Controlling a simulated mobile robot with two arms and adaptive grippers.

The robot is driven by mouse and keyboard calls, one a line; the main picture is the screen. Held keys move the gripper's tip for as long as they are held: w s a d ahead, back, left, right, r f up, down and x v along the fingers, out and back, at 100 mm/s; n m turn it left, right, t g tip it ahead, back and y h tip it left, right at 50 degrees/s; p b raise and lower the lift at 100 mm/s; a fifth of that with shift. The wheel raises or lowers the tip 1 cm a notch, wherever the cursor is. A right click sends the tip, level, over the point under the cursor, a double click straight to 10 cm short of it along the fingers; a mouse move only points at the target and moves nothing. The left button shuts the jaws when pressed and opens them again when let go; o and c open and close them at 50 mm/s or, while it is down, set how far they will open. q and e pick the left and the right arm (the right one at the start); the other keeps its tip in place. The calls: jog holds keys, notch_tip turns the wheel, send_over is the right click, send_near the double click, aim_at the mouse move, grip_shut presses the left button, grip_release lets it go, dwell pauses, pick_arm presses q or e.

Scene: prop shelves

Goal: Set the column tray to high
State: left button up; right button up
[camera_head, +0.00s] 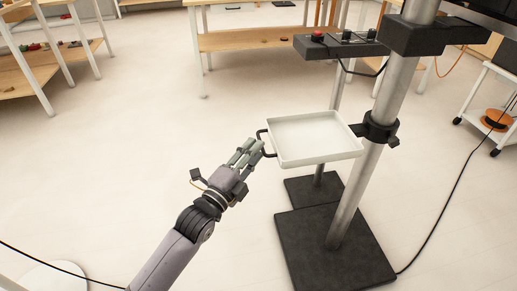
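A white square tray (312,137) sits level on a metal column (366,180), held by a black clamp collar (379,127). A small black handle (264,143) sticks out from the tray's left side. My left gripper (253,147) reaches in from the lower left, with its fingertips at the handle. The fingers overlap the handle in this view, and I cannot tell whether they are closed on it. My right gripper is not in view.
A black control box (340,47) with a red button stands behind the tray. A black bracket (420,36) crosses the column above. The column's dark base plate (335,255) and a cable lie on the floor. Wooden-shelved tables (250,39) stand behind.

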pick_arm(q)
jog(key=shift+x, duration=1.3)
jog(key=shift+c, duration=0.4)
grip_shut()
